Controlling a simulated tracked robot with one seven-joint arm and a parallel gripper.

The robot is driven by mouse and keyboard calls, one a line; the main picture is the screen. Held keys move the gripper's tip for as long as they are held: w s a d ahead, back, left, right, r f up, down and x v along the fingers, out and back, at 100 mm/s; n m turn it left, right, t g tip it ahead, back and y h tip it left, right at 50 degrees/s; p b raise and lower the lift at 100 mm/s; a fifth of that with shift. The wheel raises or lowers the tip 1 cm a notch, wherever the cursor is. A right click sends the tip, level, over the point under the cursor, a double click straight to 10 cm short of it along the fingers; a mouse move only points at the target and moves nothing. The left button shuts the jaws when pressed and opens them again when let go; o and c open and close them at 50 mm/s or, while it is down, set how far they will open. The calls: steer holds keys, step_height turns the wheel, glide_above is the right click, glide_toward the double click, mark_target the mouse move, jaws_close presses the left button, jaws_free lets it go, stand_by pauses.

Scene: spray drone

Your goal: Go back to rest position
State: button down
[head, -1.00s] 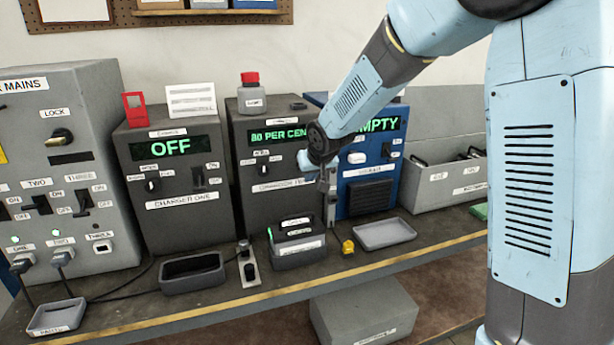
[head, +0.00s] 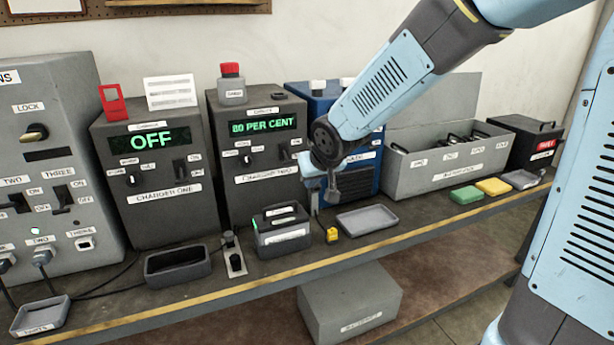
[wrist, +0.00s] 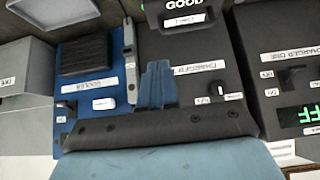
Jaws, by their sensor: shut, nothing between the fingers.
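My gripper (head: 334,194) is in front of the blue cooler (head: 365,180), above the bench and behind the grey tray (head: 367,218). A narrow grey upright piece (wrist: 130,60) stands beside the fingers in the wrist view, between the cooler and charger two (wrist: 195,70). I cannot tell whether it touches them.
A dark battery-like block (head: 282,232) and a small yellow item (head: 332,235) lie near the bench's front edge. Charger one (head: 150,180) reads OFF; charger two reads 80 PER CENT. A grey open-lidded bin (head: 440,175) stands right of the cooler. The air above the tray looks clear.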

steer(key=shift+s, duration=0.1)
stand_by(0.3)
steer(key=s+d+r+m+h, duration=0.1)
steer(key=s+d+r, duration=0.4)
steer(key=s+d, duration=0.5)
steer(key=s+d+r+m+g+h, duration=0.1)
steer(key=s+d+r, duration=0.4)
steer(key=s+d, duration=0.6)
steer(key=shift+s+d+r+m+g+h, duration=0.25)
steer(key=shift+s+m+h, duration=0.25)
steer(key=shift+s+m, duration=0.5)
